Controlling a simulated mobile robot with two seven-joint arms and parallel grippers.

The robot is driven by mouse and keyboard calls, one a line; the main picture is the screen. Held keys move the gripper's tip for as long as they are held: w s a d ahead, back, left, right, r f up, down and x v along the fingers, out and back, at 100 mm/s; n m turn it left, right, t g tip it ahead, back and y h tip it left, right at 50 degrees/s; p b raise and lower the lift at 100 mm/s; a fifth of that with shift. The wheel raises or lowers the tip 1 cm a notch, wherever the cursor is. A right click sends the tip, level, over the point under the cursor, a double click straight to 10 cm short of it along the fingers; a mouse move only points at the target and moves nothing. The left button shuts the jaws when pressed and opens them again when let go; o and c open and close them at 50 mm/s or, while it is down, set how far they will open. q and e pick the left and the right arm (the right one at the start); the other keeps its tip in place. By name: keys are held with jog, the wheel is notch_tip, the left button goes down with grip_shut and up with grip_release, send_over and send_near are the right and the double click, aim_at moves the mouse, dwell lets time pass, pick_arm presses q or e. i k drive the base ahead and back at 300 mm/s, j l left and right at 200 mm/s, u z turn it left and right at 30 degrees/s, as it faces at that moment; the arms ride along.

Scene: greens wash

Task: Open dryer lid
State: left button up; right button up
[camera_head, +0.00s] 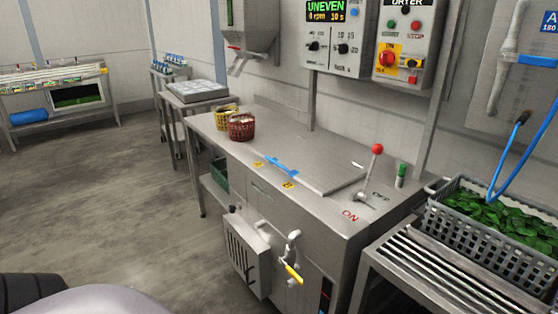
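The dryer lid (322,166) is a flat steel panel set in the top of the steel dryer counter (225,143). It lies flat and looks closed. A blue handle (281,167) runs along its front-left edge, near yellow A and B labels. A lever with a red knob (377,149) stands right of the lid, between ON and OFF markings. The display above the counter (326,10) reads UNEVEN, 0 rpm, 10 s. Neither of my grippers shows in this view.
A red basket (242,127) and a yellow basket (227,117) stand on the counter left of the lid. A grey crate of greens (486,244) sits on a slatted rack (452,274) at right. A yellow-handled valve (293,273) projects from the front. The floor at left is clear.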

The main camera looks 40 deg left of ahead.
aim_at(319, 170)
jog(key=j+z, duration=0.1)
jog(key=j, duration=0.7)
jog(key=k+j, duration=0.1)
jog(key=j, duration=0.65)
jog(key=j+z, duration=0.05)
